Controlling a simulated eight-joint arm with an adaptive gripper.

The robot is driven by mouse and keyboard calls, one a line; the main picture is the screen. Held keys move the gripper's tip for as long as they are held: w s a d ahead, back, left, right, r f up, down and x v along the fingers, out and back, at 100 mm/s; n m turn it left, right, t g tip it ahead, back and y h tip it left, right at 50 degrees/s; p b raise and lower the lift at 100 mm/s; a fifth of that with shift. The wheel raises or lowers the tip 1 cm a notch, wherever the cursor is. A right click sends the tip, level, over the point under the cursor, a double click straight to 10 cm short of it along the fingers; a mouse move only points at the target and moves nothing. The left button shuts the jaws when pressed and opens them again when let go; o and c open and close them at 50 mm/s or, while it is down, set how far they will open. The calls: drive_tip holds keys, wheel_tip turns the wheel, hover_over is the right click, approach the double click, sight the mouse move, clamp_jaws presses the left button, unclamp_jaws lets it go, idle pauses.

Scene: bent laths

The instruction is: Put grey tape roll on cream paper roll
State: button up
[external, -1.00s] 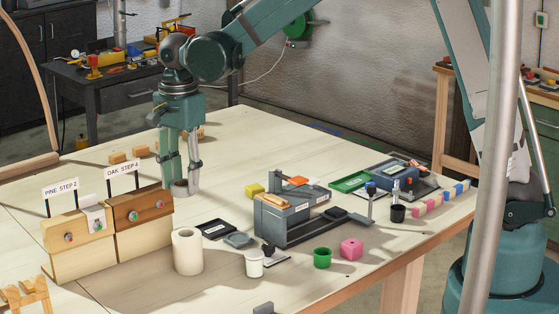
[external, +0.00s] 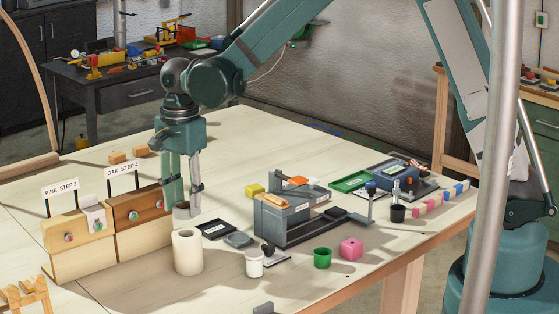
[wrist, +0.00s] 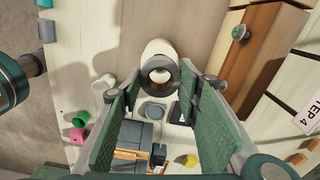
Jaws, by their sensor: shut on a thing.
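The grey tape roll (external: 182,211) is held between the fingertips of my gripper (external: 183,206), which is shut on it. In the wrist view the tape roll (wrist: 174,76) shows as a dark ring with an open hole between the fingertips (wrist: 162,82). The cream paper roll (external: 188,256) stands upright on the table, just in front of the held tape in the external view. In the wrist view the cream paper roll (wrist: 157,47) shows beyond the tape, partly covered by it. Whether the two touch is unclear.
The oak step block (external: 141,220) and pine block (external: 75,245) stand left of my gripper. A black tray (external: 215,230), a grey lid (external: 238,240) and a grey toolbox (external: 285,218) lie to the right. A white jar (external: 254,265) stands near the paper roll.

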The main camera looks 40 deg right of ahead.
sight(185, 218)
drive_tip(key=shift+f, duration=0.25)
drive_tip(key=shift+f, duration=2.05)
drive_tip(key=shift+f, duration=0.2)
drive_tip(key=o, duration=0.9)
drive_tip(key=shift+r, duration=0.2)
drive_tip(key=shift+r, duration=6)
